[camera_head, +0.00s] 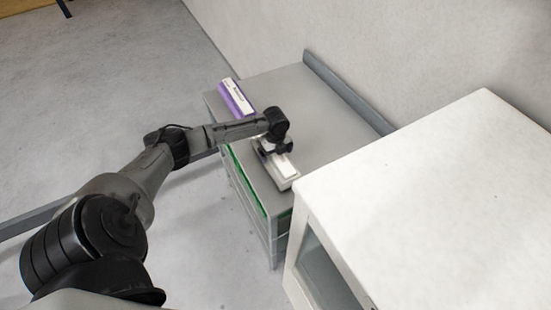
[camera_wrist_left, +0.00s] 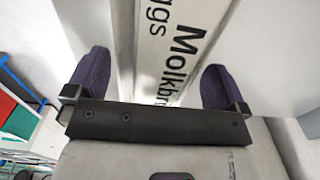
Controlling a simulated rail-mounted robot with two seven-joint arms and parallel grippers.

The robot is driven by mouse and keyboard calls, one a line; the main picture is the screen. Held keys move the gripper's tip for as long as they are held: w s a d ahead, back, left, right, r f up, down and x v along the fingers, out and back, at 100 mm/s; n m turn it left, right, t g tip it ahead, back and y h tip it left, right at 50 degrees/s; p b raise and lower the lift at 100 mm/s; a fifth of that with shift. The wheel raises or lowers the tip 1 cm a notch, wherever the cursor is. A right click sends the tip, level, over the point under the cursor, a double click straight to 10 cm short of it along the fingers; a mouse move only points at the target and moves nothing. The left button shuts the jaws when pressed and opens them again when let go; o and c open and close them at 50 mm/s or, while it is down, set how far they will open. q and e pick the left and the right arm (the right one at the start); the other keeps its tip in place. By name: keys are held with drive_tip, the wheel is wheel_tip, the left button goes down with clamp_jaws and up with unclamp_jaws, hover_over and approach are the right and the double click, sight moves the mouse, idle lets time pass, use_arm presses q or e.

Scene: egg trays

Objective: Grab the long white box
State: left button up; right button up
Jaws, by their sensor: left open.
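The long white box (camera_head: 284,168) lies near the front edge of the grey cabinet top, partly hidden under my left gripper (camera_head: 272,147). In the left wrist view the long white box (camera_wrist_left: 172,28) shows a white face with dark printed letters, running away from me between the two fingers. My left gripper (camera_wrist_left: 150,90) is open, with one dark finger on each side of the box and space between fingers and box. I cannot tell whether the fingers reach below the box's top. My right gripper is not in view.
A purple and white box (camera_head: 237,98) lies farther back on the grey cabinet (camera_head: 322,118). A raised rail (camera_head: 347,91) runs along the cabinet's wall side. A taller white cabinet (camera_head: 430,190) stands close at the right. Open floor lies to the left.

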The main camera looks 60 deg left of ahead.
use_arm(q)
drive_tip(key=shift+c, duration=0.2)
drive_tip(key=c, duration=1.1)
drive_tip(key=shift+o, duration=0.2)
drive_tip(key=shift+r, duration=0.2)
